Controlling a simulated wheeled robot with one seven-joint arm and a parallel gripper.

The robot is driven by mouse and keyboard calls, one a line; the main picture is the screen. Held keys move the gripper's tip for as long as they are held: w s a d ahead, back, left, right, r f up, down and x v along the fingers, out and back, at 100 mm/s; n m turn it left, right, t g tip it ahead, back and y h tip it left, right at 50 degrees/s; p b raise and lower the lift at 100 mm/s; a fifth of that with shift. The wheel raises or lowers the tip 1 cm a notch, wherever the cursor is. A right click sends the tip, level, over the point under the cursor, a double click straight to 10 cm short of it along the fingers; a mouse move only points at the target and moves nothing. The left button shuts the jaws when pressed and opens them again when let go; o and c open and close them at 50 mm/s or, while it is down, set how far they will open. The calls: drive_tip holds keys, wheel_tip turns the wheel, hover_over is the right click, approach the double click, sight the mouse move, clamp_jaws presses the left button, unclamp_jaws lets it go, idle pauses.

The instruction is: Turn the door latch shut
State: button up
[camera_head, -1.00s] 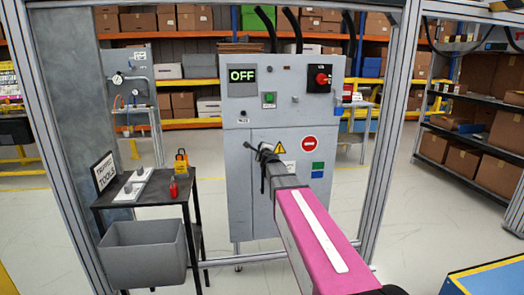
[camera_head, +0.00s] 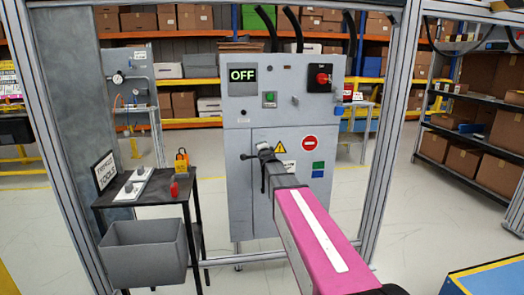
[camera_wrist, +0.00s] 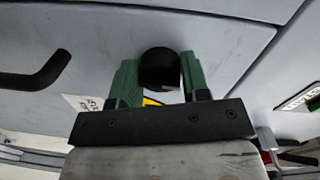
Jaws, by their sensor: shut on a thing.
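The grey cabinet (camera_head: 290,190) stands ahead, its lower door closed as far as I can see. My gripper (camera_wrist: 160,85) has green fingers on either side of a round black knob (camera_wrist: 158,68), which I take for the door latch, and is shut on it. In the head view my gripper (camera_head: 265,152) is against the door's upper left part, and my arm hides most of the latch. A black bent handle (camera_wrist: 35,75) shows at left in the wrist view, apart from the fingers. A dark bar (camera_head: 246,157) sticks out left of my gripper in the head view.
Above the door are an OFF display (camera_head: 242,75), a green button (camera_head: 269,99) and a red rotary switch (camera_head: 322,77). A black tool table (camera_head: 150,197) with a grey bin (camera_head: 145,252) stands at left. Frame posts flank the cabinet.

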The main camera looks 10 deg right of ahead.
idle(0.4)
drive_tip(key=o, duration=0.9)
drive_tip(key=shift+s, duration=0.1)
drive_tip(key=s, duration=1)
drive_tip(key=shift+s+r, duration=0.3)
